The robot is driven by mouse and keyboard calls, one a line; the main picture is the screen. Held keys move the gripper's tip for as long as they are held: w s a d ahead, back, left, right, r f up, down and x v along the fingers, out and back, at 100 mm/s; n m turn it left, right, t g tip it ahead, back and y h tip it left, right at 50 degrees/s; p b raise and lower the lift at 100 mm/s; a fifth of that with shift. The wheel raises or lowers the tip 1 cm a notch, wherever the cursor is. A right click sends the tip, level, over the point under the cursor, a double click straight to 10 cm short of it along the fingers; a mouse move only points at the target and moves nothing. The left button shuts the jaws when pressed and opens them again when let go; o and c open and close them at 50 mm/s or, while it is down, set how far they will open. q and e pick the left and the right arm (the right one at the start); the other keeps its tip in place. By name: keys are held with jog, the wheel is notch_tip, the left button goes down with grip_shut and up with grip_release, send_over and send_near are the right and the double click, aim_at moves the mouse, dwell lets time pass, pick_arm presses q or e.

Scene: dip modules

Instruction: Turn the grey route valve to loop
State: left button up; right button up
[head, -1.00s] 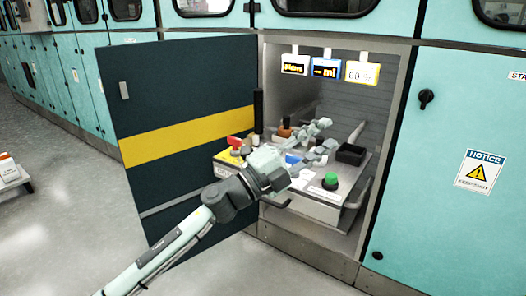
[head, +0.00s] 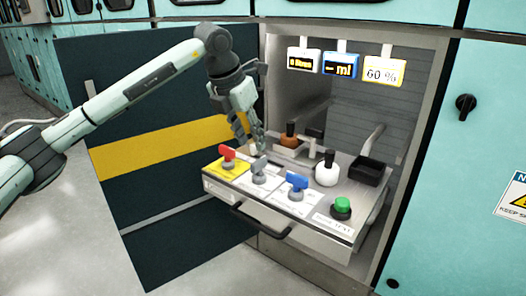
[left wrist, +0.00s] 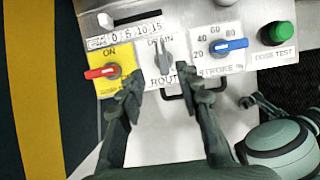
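The grey route valve (head: 259,168) is a small grey lever on the sloped panel, between the red and blue levers. In the left wrist view the grey valve (left wrist: 161,57) stands roughly upright in the picture, between the words DRAIN above and ROUTE below. My left gripper (head: 252,138) hangs just above and behind it in the head view. In the left wrist view its two fingers (left wrist: 164,88) are apart, one on each side below the lever, with nothing between them. Other position labels are hidden or unreadable.
A red lever (head: 227,157), a blue lever (head: 297,184) and a green button (head: 341,207) flank the valve. Bottles (head: 327,170) and a black bin (head: 369,171) stand behind. The open dark door (head: 160,190) is left; a black handle (head: 262,222) juts out in front.

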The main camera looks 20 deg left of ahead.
aim_at(258, 160)
pick_arm(q)
jog(key=x, duration=0.7)
jog(key=shift+s+f, duration=0.15)
grip_shut()
